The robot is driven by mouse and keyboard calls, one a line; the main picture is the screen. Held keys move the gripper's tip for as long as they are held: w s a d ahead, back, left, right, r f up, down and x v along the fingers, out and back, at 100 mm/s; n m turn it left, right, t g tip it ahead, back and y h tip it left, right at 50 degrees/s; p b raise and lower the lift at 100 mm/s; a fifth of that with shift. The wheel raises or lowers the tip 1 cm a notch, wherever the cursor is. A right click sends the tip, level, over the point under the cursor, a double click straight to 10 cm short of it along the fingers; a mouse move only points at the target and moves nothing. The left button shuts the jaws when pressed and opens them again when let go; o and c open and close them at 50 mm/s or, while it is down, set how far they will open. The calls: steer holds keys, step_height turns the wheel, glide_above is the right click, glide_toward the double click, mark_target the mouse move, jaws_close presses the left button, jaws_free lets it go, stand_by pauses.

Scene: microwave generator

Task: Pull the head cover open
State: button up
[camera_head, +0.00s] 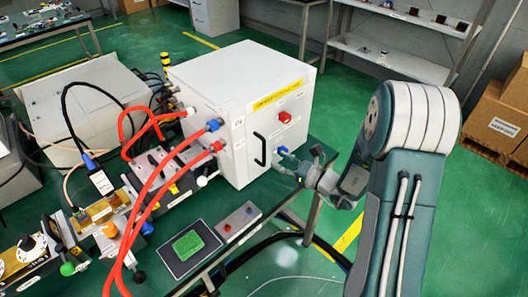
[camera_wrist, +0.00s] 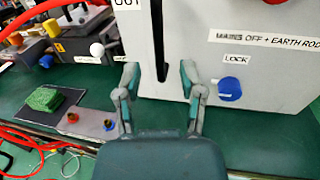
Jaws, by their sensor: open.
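The head cover is a white box (camera_head: 205,80) standing on the green bench, with its front side facing my arm. A black vertical handle (camera_head: 259,150) is on that side. In the wrist view the handle (camera_wrist: 159,45) runs down between my two fingers. My gripper (camera_head: 300,163) is open in front of the lower part of the handle, and in the wrist view its fingertips (camera_wrist: 160,75) lie to either side of it. I cannot tell whether the fingers touch it. A blue knob labelled LOCK (camera_wrist: 229,89) is right of my right finger. The cover looks closed.
A red button (camera_head: 285,117) sits on the cover's front. Red hoses (camera_head: 150,190) run from its left side to brass-coloured parts. A dark plate with a green block (camera_head: 188,244) and a grey switch box (camera_head: 238,222) lie in front. Cardboard boxes (camera_head: 495,120) stand right.

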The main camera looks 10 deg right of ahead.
mark_target(264, 165)
steer(key=x, duration=0.6)
steer(key=shift+a, duration=0.1)
jaws_close()
